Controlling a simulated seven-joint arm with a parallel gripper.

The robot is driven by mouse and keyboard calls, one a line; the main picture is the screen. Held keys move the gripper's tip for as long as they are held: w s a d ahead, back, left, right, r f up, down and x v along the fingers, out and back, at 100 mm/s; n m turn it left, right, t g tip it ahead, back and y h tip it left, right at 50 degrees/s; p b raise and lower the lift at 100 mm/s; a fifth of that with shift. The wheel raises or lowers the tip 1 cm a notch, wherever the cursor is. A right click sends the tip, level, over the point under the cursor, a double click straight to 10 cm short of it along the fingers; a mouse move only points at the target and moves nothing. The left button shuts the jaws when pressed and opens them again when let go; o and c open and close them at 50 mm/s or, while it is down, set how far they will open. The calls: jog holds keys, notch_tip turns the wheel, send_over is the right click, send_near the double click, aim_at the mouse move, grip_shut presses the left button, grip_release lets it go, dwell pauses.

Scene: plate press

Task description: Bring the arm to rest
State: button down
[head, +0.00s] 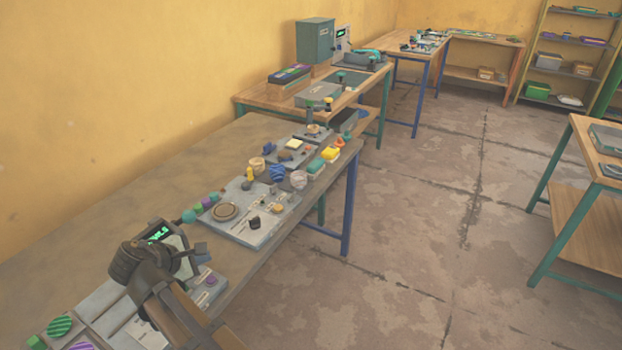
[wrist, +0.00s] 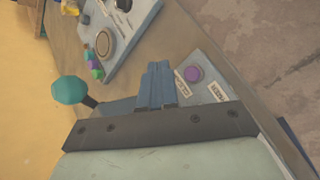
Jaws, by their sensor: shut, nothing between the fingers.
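My gripper (wrist: 158,85) shows in the wrist view with its two grey-blue fingers together and nothing between them. It is above the bench, between a teal ball knob (wrist: 70,90) on a dark shaft and a grey panel with a purple button (wrist: 193,74). I cannot tell whether the fingers touch anything. In the head view my arm reaches in at the lower left over the near bench (head: 140,185), and the fingertips are not clear there. The teal ball (head: 188,216) and the purple button (head: 211,281) show there too.
A small green-lit display (head: 158,235) shows right by my arm. A grey plate with a round brown disc (head: 225,211) lies further along the bench, with several small coloured pieces beyond it. Striped discs (head: 59,327) lie at the lower left. The bench's wall side is clear.

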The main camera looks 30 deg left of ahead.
jog(key=w+d+f+m+g+h, duration=0.3)
jog(key=w+d+f+m+h, duration=0.15)
jog(key=w+d+f, duration=1.1)
jog(key=w+d+f+m+g, duration=0.15)
jog(key=d+f+m, duration=0.25)
jog(key=d+f, duration=0.6)
jog(key=w+d+f+m+g, duration=0.1)
jog(key=d+f+m+g, duration=0.25)
jog(key=d+f, duration=0.6)
jog(key=s+d+f+m+g, duration=0.1)
jog(key=d+f+m, duration=0.1)
jog(key=d, duration=0.5)
jog(key=s+d+f+m+g, duration=0.1)
jog(key=s+d+f+m, duration=0.15)
jog(key=d, duration=0.45)
jog(key=s+d+f+m+g+y, duration=0.1)
jog(key=s+d+f+m+g, duration=0.2)
jog(key=s+d, duration=0.6)
jog(key=s+d+f+m+g+y, duration=0.2)
jog(key=s+d+f+m+g, duration=0.1)
jog(key=s+d+f+m, duration=0.4)
jog(key=s+d+m, duration=0.2)
jog(key=s, duration=0.2)
jog(key=shift+s, duration=0.25)
jog(key=shift+f+y, duration=0.1)
jog(key=shift+y, duration=0.15)
